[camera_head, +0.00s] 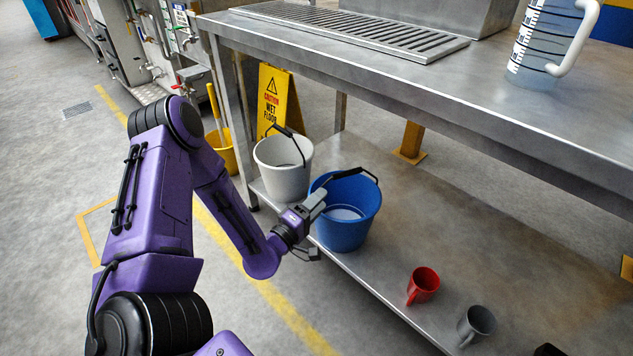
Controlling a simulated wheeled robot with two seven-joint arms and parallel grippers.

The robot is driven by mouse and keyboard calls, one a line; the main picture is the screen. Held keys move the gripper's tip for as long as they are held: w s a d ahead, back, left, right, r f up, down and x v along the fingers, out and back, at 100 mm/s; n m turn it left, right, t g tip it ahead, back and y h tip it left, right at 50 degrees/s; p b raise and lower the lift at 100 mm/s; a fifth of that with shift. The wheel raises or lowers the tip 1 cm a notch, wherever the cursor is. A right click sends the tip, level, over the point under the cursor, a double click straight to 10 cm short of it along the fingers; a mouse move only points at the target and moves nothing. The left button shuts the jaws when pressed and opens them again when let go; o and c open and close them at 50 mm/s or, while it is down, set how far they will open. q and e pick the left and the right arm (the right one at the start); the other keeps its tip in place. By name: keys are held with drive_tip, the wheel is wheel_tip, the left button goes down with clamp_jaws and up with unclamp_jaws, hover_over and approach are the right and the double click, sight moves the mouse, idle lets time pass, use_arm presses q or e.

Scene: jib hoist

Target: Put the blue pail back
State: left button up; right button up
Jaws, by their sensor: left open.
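The blue pail (345,225) stands upright on the lower shelf of the steel bench, its dark-gripped handle raised above the rim. My left gripper (316,226) is open at the pail's near left side, in front of its wall and rim. I cannot tell whether the fingers touch the pail. The gripper hides part of the pail's left side. A white pail (282,172) with its own handle stands beside it, to the left on the same shelf. My right gripper is not in view.
A red mug (423,285) and a grey mug (476,325) stand near the lower shelf's (440,220) front edge, to the right. The bench top (400,75) overhangs the shelf and carries a clear jug (545,45). A yellow wet-floor sign (272,100) and yellow bucket (222,150) stand behind left.

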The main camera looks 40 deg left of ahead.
use_arm(q)
drive_tip(key=s+d+f+m+g, duration=0.35)
drive_tip(key=s+f+g, duration=0.2)
drive_tip(key=f, duration=0.35)
drive_tip(key=s+d+f+m+g, duration=0.3)
drive_tip(key=s+d+f+g, duration=0.15)
drive_tip(key=s+f, duration=0.3)
drive_tip(key=s+f+m+g+y, duration=0.1)
drive_tip(key=s+f+m+g, duration=0.15)
drive_tip(key=s, duration=0.45)
drive_tip(key=s+f+m+g+y, duration=0.1)
drive_tip(key=s+f+g+y, duration=0.1)
drive_tip(key=s+g, duration=0.35)
wheel_tip(320, 180, up, 34)
drive_tip(key=t+p, duration=0.1)
drive_tip(key=p, duration=3.4)
drive_tip(key=shift+s+a+r+t, duration=0.2)
drive_tip(key=shift+s+a+t, duration=0.1)
drive_tip(key=shift+a+t, duration=0.1)
